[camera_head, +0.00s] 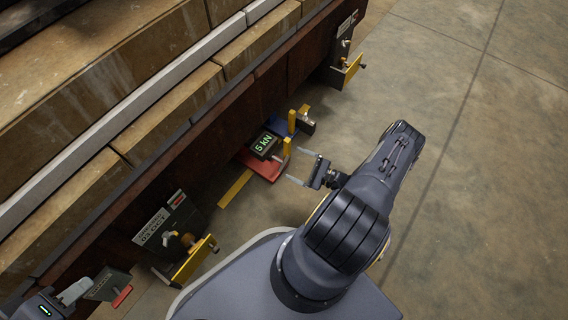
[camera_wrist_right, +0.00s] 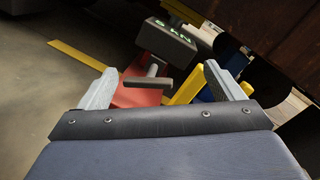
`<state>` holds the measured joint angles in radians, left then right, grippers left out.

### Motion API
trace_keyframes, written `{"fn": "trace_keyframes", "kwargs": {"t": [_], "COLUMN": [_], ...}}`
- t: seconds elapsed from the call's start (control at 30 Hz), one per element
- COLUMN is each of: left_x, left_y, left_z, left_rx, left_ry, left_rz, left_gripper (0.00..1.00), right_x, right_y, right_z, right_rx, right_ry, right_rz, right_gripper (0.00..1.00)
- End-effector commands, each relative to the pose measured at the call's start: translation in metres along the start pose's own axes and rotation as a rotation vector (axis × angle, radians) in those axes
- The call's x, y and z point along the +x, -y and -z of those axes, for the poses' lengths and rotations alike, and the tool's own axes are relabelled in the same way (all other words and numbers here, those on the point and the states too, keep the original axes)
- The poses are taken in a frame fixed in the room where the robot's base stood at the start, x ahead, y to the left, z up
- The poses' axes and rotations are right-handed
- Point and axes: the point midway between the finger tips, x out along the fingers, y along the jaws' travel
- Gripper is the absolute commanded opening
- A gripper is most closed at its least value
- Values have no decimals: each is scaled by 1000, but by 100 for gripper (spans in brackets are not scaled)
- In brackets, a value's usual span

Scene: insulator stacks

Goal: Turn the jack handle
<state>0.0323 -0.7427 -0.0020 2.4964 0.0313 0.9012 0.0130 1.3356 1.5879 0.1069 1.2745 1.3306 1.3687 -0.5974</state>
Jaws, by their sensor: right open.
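The jack stands on the floor by the dark beam, with a red base (camera_head: 262,166) and a dark block (camera_head: 266,146) reading "5 kN". In the right wrist view the grey T-shaped jack handle (camera_wrist_right: 148,86) sticks out in front of the block, over the red base (camera_wrist_right: 137,93). My right gripper (camera_head: 294,165) is open, its two fingers pointing at the jack. In its wrist view (camera_wrist_right: 153,85) the handle shows between the fingers; I cannot tell whether they touch it. My left gripper (camera_head: 74,291) is at the bottom left, partly cut off, its jaws unclear.
Yellow posts (camera_head: 287,146) and a blue part (camera_head: 277,124) stand beside the jack. A yellow strip (camera_head: 235,188) lies on the floor. Brackets with yellow plates (camera_head: 194,260) (camera_head: 352,67) are at the beam's side. The concrete floor (camera_head: 470,190) at right is clear.

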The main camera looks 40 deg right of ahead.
Motion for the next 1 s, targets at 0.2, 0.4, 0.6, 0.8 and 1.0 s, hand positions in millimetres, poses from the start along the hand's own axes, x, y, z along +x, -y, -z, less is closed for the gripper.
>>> {"fn": "trace_keyframes", "kwargs": {"t": [0.2, 0.4, 0.6, 0.8, 1.0], "left_x": [0, 6, 14, 18, 18], "left_y": [0, 3, 6, 8, 8], "left_z": [0, -3, -7, -9, -9], "left_rx": [0, 0, 0, 0, 0], "left_ry": [0, 0, 0, 0, 0], "left_rz": [0, 0, 0, 0, 0], "left_gripper": [36, 36, 36, 36, 36], "right_x": [-17, 3, 36, 55, 59], "right_y": [-29, -29, -25, -22, -20], "right_z": [26, 30, 33, 33, 33], "right_rx": [51, 53, 54, 53, 53], "right_ry": [-66, -68, -66, -68, -69], "right_rz": [131, 136, 135, 134, 135], "right_gripper": [87, 87, 87, 87, 87]}}
